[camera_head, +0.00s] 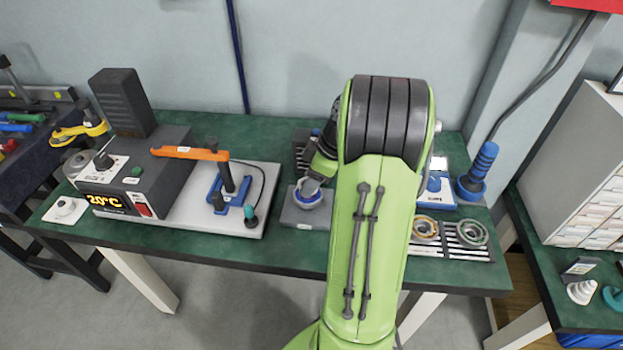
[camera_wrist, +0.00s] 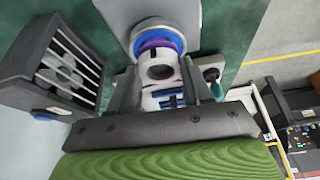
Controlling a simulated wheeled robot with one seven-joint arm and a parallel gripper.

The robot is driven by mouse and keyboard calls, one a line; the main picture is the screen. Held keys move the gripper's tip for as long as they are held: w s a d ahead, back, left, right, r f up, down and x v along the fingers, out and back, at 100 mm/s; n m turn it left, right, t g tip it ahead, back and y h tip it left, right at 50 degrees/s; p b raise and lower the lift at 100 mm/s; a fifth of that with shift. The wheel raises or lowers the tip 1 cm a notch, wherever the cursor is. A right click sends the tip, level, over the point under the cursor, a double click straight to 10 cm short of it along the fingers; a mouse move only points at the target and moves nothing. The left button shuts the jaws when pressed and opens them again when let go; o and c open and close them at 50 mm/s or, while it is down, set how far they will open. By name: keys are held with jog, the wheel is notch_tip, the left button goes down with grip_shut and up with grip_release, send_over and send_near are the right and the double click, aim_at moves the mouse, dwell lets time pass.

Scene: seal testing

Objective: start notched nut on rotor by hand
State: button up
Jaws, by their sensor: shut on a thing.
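The rotor (camera_wrist: 160,42) stands in a grey block fixture (camera_head: 303,217) near the middle of the green bench. In the wrist view it shows as a blue and purple ringed end. My gripper (camera_wrist: 160,80) is shut on the notched nut (camera_wrist: 161,72), a pale ring with a dark hole, held between the two fingers. The nut appears right in front of the purple ring; I cannot tell whether they touch. In the head view my gripper (camera_head: 314,184) is just above the blue-rimmed part, and my arm hides much of this spot.
A heater unit (camera_head: 135,180) with a 20°C display and a plate with an orange-handled tool (camera_head: 190,154) stand left. Bearings (camera_head: 471,233) lie on a rack at right, near a blue-handled tool (camera_head: 480,168). A grey slotted box (camera_wrist: 58,62) is close to my gripper's left.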

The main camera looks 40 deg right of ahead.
jog(key=shift+s+a+f+m, duration=0.15)
jog(key=shift+f+m, duration=0.1)
jog(key=shift+m, duration=0.55)
jog(key=o, duration=1.2)
jog(key=shift+r, duration=0.1)
jog(key=shift+h, duration=0.3)
jog(key=shift+r, duration=0.1)
notch_tip(320, 180, up, 9)
jog(key=p, duration=0.7)
